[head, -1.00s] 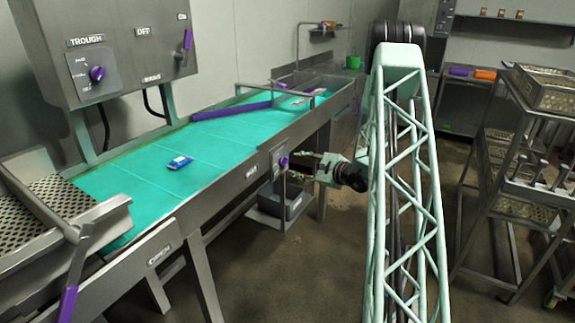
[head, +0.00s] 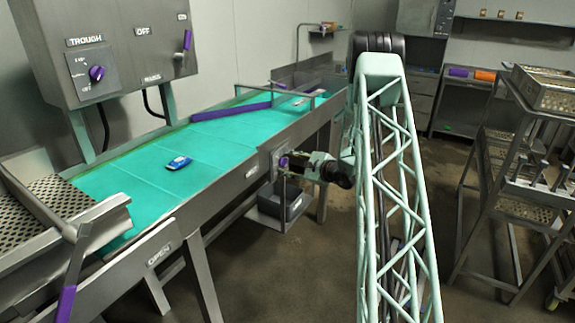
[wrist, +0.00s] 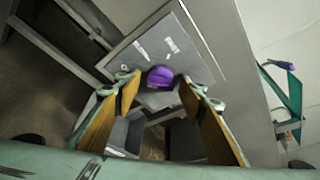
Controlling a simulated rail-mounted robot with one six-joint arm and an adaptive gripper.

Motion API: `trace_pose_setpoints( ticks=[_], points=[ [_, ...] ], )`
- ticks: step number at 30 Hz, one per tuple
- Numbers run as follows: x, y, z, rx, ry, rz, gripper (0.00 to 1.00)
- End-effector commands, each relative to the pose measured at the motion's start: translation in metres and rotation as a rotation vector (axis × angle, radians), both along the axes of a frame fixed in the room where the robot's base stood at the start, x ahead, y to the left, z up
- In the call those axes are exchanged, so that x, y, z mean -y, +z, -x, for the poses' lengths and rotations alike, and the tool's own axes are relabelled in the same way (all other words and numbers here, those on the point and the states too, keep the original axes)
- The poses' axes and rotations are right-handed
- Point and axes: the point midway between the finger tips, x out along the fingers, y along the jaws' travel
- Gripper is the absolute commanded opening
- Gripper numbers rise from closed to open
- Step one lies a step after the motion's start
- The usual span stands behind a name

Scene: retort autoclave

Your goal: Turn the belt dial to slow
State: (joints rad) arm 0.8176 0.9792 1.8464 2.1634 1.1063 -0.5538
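The belt dial is a purple knob (head: 283,162) on a small grey plate on the front side of the conveyor. In the wrist view the dial (wrist: 160,77) shows end-on in the middle, with white marks on the plate above it. My gripper (head: 289,164) is right at the plate. In the wrist view its two fingers (wrist: 161,86) are apart, one on each side of the dial, with a visible gap on both sides. The marks are too blurred to read, and I cannot tell the dial's setting.
The teal belt (head: 130,185) carries a blue pouch (head: 178,162) and a purple diverter bar (head: 231,112). A control box (head: 120,50) with a trough dial hangs at the left. A grey bin (head: 283,205) sits below the dial. A metal rack (head: 510,170) stands at the right.

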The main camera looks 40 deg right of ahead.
Motion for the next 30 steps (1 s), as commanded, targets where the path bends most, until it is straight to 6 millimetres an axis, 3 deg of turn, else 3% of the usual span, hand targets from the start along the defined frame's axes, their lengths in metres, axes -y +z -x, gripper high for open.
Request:
trace_pose_setpoints(
  ticks=[8, 30],
  points=[
    [0.0000, 0.0000, 0.0001, 0.000, 0.000, 0.000, 0.13],
    [0.0015, 0.0019, -0.0002, -0.051, -0.001, -0.141, 0.13]
  ],
)
